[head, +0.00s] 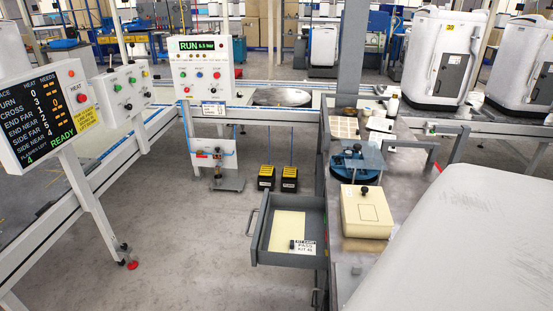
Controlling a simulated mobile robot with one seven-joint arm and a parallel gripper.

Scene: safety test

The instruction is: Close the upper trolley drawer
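The upper trolley drawer (262,246) is grey and stands open, pulled out to the left from the trolley (345,255). Its bar handle (251,221) is on the left end. Inside lie a flat cream sheet (287,228) and a small white printed card (305,247), with a small dark item beside the card. Part of another handle (315,297) shows lower on the trolley side, below the open drawer. My gripper is not in view.
A cream box with a black knob (366,212) and a blue round fixture (356,160) sit on the trolley top. Two black-and-yellow pedals (278,178) are on the floor behind the drawer. Floor left of the drawer is clear. A large pale surface fills the lower right.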

